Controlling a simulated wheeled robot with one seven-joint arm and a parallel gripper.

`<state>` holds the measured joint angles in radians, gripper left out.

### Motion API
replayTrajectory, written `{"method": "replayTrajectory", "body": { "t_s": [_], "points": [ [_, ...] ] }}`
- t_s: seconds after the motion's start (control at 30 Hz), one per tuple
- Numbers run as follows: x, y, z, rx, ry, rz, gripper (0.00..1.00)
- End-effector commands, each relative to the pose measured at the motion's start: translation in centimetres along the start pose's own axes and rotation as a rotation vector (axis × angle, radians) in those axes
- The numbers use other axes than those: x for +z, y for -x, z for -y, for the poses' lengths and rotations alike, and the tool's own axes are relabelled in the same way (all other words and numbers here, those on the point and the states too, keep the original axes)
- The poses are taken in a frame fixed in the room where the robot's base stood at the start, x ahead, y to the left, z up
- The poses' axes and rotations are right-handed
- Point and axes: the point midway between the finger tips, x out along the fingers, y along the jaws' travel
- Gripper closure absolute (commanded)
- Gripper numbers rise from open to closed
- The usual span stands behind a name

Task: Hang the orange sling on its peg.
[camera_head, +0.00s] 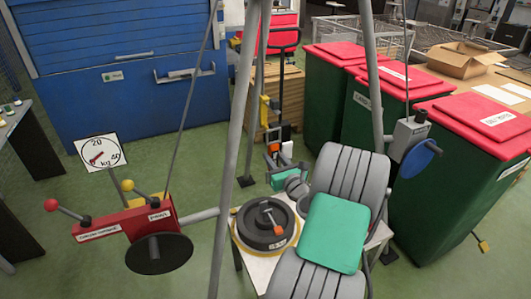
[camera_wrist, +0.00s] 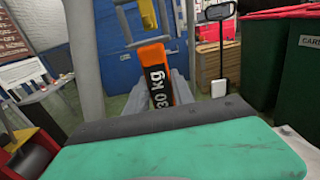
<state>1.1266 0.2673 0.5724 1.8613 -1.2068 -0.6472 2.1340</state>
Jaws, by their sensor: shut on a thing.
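My gripper (camera_head: 275,158) is beyond the work table in the head view, at the end of my grey arm. In the wrist view its grey fingers stand on both sides of an orange strip with a black "30 kg" label, which I take for the orange sling (camera_wrist: 158,82). The jaws are shut on it. Only a small orange part of it shows in the head view (camera_head: 272,147). A yellow piece (camera_wrist: 147,14) stands just above the sling in the wrist view; I cannot tell whether they touch. I cannot make out the peg with certainty.
Grey frame legs (camera_head: 238,130) cross the view near my arm. A black round weight (camera_head: 250,238) lies on the small table. A red lever unit (camera_head: 125,222) with a dial stands left. Red-lidded green bins (camera_head: 425,190) stand right; a blue shutter cabinet (camera_head: 120,95) stands behind.

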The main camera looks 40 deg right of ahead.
Motion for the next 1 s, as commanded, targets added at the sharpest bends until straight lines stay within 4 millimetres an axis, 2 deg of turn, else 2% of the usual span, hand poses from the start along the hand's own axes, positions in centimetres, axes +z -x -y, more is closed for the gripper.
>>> {"method": "replayTrajectory", "body": {
  "t_s": [0.5, 1.0],
  "points": [
    [0.0, 2.9, 0.1, -0.002, 0.0, 0.001, 1.0],
    [0.1, 3.0, -0.1, 0.001, 0.0, 0.001, 1.0]
  ]
}}
